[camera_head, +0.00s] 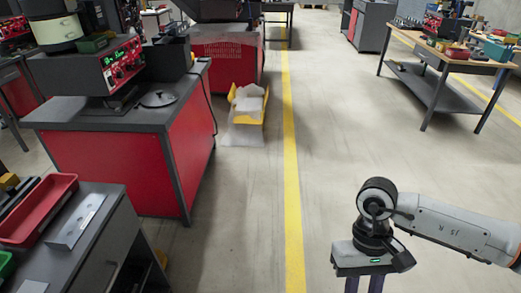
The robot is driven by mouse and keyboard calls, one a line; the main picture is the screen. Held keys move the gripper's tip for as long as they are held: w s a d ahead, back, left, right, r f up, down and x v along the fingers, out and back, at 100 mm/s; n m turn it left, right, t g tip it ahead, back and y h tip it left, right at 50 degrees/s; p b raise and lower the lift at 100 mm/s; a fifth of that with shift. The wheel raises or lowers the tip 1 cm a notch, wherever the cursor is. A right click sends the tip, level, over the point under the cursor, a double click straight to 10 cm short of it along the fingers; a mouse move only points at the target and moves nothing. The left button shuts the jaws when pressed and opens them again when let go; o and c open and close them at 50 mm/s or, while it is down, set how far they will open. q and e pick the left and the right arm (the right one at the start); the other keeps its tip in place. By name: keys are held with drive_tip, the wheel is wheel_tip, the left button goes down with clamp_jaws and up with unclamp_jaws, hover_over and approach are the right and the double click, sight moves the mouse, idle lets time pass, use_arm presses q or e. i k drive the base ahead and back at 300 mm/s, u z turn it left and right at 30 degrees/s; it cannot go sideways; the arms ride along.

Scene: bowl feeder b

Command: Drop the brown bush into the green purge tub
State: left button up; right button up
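I cannot make out a brown bush in this view. A green container (5,266) is partly visible at the left edge, cut off by the frame; I cannot tell if it is the purge tub. A small green box (92,43) sits by the feeder on the red bench. My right gripper (364,285) hangs over the floor at the bottom right, far from both green things. Its two fingers show a gap at their upper part, but the tips are below the frame, so what lies between them is hidden. My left gripper is out of view.
A red tray (38,209) and a grey plate (76,220) lie on the near-left cabinet. A red bench (110,165) carries a control box (120,64) and a round lid (158,99). A yellow bin (248,106) stands on the floor. The central floor is clear.

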sight(97, 49)
drive_tip(key=u, duration=0.05)
drive_tip(key=i, duration=3.15)
drive_tip(key=u, duration=1.2)
